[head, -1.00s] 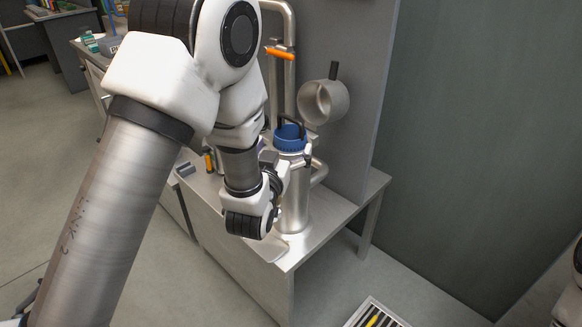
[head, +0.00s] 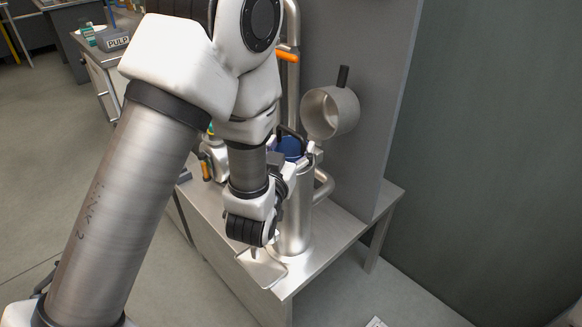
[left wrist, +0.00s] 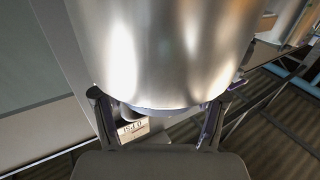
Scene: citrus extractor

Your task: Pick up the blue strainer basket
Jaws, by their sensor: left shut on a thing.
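The blue strainer basket (head: 290,148) sits at the top of an upright metal cylinder (head: 296,215), with a dark handle arching over it. My left gripper (head: 298,160) is at the basket's height, with its fingers on either side of it, shut on it. My left wrist hides part of the basket and the cylinder's left side. In the left wrist view, the shiny cylinder (left wrist: 160,50) fills the upper middle, and the gripper fingers (left wrist: 155,115) stand apart at its lower edge. The basket is not clear there. My right gripper is not in view.
A metal pot (head: 330,112) with a dark handle hangs on the grey panel behind the cylinder. An orange-handled pipe (head: 287,57) stands behind it. The metal bench (head: 325,250) has bare room at the front right.

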